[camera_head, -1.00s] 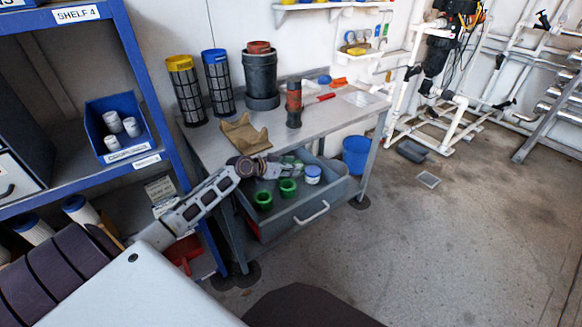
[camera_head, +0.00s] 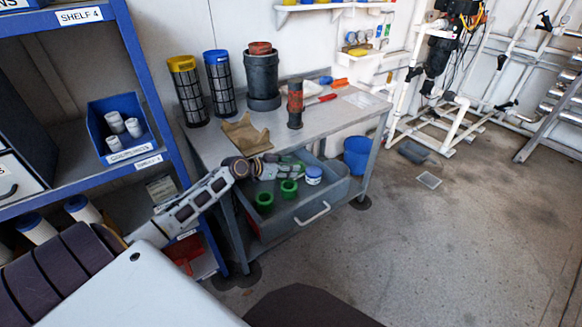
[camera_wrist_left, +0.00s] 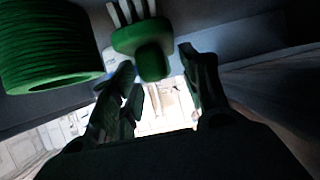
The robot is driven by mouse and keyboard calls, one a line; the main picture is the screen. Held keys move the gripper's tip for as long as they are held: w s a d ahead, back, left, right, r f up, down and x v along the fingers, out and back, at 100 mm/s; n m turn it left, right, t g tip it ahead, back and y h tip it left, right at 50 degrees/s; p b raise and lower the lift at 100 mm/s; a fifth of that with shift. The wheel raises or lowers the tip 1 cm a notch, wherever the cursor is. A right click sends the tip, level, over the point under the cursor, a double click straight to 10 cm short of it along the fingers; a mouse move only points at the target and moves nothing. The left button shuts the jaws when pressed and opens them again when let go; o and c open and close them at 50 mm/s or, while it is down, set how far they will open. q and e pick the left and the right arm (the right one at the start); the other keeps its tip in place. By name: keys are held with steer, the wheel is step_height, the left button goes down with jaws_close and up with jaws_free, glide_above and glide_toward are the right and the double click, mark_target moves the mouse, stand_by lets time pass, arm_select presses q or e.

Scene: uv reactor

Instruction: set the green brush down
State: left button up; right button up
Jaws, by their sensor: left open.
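The green brush (camera_wrist_left: 145,45) shows in the left wrist view as a green body with pale prongs or bristles at the top. It lies in the open grey drawer, just beyond my left fingertips. My left gripper (camera_wrist_left: 160,75) is open, with a finger on each side of the brush's near end; I cannot tell whether either touches it. In the head view my left gripper (camera_head: 288,171) is small, low in the drawer (camera_head: 335,196), and hides much of what is around it. My right gripper is not in view.
A ribbed green cylinder (camera_wrist_left: 50,45) is left of the brush in the wrist view. The bench top (camera_head: 345,112) above holds filters and tools.

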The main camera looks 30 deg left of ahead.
arm_select(q)
steer(key=shift+p+v, duration=0.3)
steer(key=shift+v, duration=1.65)
steer(key=shift+s+a+r, duration=0.25)
steer(key=shift+s+r, duration=0.1)
steer(key=shift+s, duration=0.25)
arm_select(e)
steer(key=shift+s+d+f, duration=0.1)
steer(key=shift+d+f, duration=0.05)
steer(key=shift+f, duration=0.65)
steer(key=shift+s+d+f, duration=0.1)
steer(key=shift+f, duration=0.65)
arm_select(q)
steer(key=shift+c, duration=0.3)
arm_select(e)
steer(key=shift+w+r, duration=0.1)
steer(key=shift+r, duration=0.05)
